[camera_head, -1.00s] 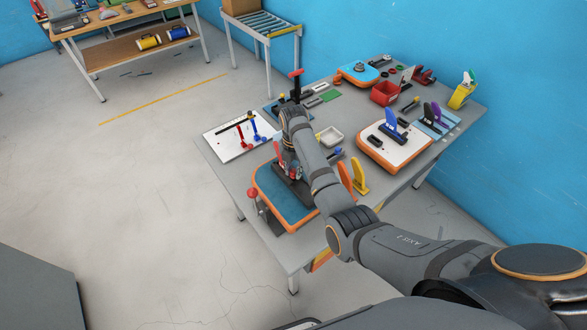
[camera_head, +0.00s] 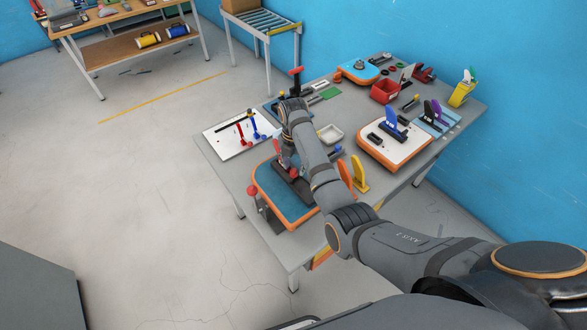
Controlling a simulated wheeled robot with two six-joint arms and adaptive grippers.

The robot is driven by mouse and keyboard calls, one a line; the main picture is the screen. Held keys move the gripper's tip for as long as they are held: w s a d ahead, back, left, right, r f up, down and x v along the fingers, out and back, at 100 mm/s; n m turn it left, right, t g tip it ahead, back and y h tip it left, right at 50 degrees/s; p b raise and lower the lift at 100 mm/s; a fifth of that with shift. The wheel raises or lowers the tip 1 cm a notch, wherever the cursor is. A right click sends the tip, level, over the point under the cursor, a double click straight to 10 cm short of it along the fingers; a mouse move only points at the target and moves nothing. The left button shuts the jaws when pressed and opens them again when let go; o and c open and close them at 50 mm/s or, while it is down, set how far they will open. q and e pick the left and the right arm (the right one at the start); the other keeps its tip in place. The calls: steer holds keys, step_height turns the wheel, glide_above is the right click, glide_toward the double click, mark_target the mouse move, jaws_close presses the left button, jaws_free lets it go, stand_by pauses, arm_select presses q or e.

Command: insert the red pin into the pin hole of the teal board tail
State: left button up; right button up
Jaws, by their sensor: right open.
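The teal board tail (camera_head: 296,208) has an orange rim and lies near the front left corner of the grey table. A dark fitting with red parts sits on it; its pin hole is too small to make out. A red pin (camera_head: 241,136) stands upright on a white board (camera_head: 226,148), beside a blue pin (camera_head: 254,130). My right gripper (camera_head: 285,158) is open and points down over the back part of the teal board. The wrist and forearm partly hide it. I cannot tell whether it touches the red parts there. My left gripper is not in view.
A red-knobbed clamp (camera_head: 252,192) stands at the teal board's left edge. A small white tray (camera_head: 330,134), orange and yellow fins (camera_head: 360,174), and a white board with orange rim (camera_head: 390,155) lie to the right. A red bin (camera_head: 384,92) stands farther back.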

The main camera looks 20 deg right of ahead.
mark_target(294, 170)
step_height(294, 170, up, 5)
steer(key=shift+r, duration=0.15)
stand_by(0.6)
